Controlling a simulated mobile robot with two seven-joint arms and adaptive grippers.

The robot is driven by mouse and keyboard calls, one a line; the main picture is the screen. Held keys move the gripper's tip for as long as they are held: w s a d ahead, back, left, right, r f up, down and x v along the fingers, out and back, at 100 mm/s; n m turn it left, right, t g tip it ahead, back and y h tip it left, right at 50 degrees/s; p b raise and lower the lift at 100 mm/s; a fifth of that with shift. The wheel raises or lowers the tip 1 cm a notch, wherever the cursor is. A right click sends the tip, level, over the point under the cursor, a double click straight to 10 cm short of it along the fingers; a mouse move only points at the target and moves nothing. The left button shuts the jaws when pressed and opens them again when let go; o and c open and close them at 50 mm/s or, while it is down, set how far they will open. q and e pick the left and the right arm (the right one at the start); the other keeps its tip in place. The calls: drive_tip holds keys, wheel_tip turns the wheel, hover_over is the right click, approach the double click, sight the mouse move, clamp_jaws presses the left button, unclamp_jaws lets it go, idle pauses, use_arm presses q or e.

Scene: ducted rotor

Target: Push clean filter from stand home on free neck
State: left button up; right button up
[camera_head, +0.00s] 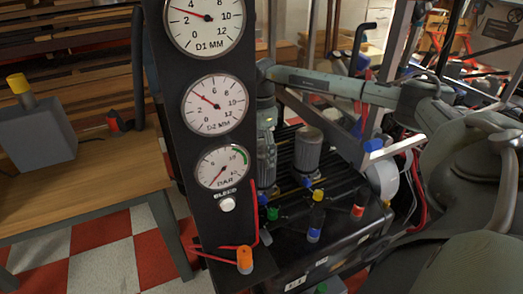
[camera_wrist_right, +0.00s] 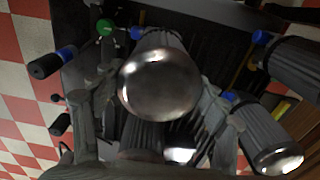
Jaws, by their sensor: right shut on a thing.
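My right gripper (camera_head: 266,138) points down beside the gauge panel. It is shut on a grey filter (camera_head: 265,166), which stands upright over the black unit. In the right wrist view, this filter (camera_wrist_right: 160,82) shows its shiny domed end, with the gripper's fingers on either side. I cannot tell whether its lower end is seated on a neck, because its own body and the gripper hide it. A second grey filter (camera_head: 307,150) stands upright to its right. The wrist view shows ribbed filters at the right (camera_wrist_right: 303,72) and lower right (camera_wrist_right: 262,130). My left gripper is not in view.
A black panel with dials (camera_head: 215,104) rises close to the left of the gripper. Coloured valve knobs, among them a yellow-topped one (camera_head: 318,196) and an orange one (camera_head: 245,260), stand in front. A wooden table (camera_head: 95,185) with a grey box (camera_head: 36,135) is at left.

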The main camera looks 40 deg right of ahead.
drive_tip(key=o, duration=1.2)
wheel_tip(320, 180, up, 12)
